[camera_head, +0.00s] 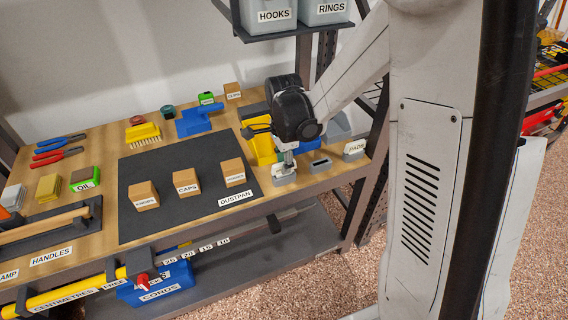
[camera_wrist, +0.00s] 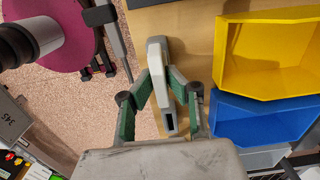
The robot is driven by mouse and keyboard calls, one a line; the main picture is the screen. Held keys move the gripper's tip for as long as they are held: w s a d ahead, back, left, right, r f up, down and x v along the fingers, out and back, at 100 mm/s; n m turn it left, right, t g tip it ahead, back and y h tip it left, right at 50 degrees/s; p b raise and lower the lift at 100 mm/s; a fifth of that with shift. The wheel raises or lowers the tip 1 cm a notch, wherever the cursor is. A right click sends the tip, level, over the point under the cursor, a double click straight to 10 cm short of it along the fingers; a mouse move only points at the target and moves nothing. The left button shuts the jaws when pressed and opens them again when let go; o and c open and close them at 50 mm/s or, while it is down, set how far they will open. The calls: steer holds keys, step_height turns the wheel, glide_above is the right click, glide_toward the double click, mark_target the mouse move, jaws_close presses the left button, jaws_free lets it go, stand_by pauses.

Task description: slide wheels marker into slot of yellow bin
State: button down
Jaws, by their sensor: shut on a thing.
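My gripper (camera_head: 286,160) is shut on a pale grey marker (camera_wrist: 157,65), taken as the wheels marker, in front of the yellow bin. The green finger pads close on it from both sides in the wrist view (camera_wrist: 160,80). The yellow bin (camera_head: 262,148) stands just behind the gripper, partly hidden; it also shows in the wrist view (camera_wrist: 264,84). A small grey block (camera_head: 284,178) lies right below the fingertips in the head view. Its slot is hidden, so I cannot tell if the marker is in it. The marker's lettering is not readable.
The blue bin (camera_wrist: 262,120) adjoins the yellow bin. A grey block with an empty slot (camera_head: 320,165) stands before it. The PADS marker (camera_head: 354,148) stands farther right. A dark mat (camera_head: 165,170) with several labelled wooden blocks lies left. The bench's front edge is close.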

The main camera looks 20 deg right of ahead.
steer(key=shift+f+b, duration=0.4)
steer(key=shift+f, duration=0.1)
steer(key=c, duration=1.7)
jaws_free()
steer(key=shift+o, duration=0.2)
step_height(320, 180, up, 12)
steer(key=s+r+n+t+p, duration=0.1)
steer(key=s+r+n+t, duration=0.2)
steer(key=s+n, duration=0.5)
steer(key=s+r+n+t+p, duration=0.1)
steer(key=s+r+n+t, duration=0.3)
steer(key=s+n, duration=0.5)
steer(key=shift+s+r, duration=0.8)
steer(key=shift+s, duration=0.35)
